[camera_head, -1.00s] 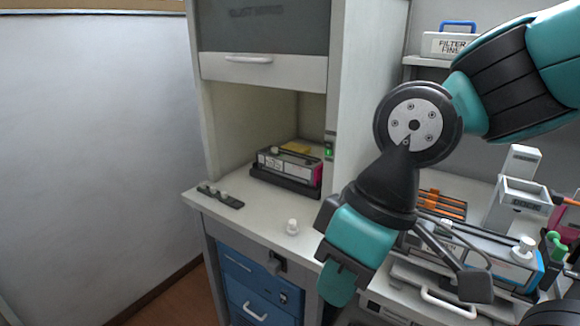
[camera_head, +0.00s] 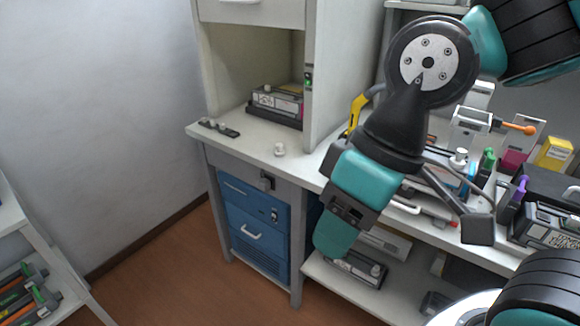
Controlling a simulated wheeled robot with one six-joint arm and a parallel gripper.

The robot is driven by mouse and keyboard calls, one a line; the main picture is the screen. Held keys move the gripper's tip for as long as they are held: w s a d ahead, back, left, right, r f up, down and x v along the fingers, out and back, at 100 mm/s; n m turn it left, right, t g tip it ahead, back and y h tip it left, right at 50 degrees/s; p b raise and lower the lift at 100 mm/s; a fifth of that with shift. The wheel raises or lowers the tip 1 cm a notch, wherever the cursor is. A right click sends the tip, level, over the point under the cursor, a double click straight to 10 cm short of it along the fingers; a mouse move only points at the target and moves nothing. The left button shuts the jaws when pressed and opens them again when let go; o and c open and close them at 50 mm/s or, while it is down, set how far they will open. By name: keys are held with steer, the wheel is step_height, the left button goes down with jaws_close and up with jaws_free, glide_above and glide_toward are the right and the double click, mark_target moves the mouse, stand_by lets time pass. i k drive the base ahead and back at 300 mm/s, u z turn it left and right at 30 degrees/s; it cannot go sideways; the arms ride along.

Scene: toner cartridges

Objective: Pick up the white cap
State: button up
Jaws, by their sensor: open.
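A small white cap (camera_head: 279,149) stands alone on the pale counter (camera_head: 250,140), near its front edge, in the head camera view. My gripper (camera_head: 335,240) points downward, to the right of the cap and lower in the picture, in front of the counter edge. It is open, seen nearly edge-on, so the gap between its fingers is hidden. No object shows in it, and it is apart from the cap.
A dark strip with small knobs (camera_head: 219,128) lies left of the cap. A toner cartridge (camera_head: 277,101) sits behind it in the alcove. Blue drawers (camera_head: 253,228) are below. Several cartridges crowd the right bench. A shelf unit (camera_head: 35,240) stands at lower left.

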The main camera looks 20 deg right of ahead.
mark_target(278, 153)
steer(key=z, duration=0.05)
steer(key=k, duration=0.65)
steer(key=u, duration=0.8)
steer(key=i, duration=1.4)
steer(key=z, duration=0.85)
steer(key=i, duration=0.55)
steer(key=z, duration=0.55)
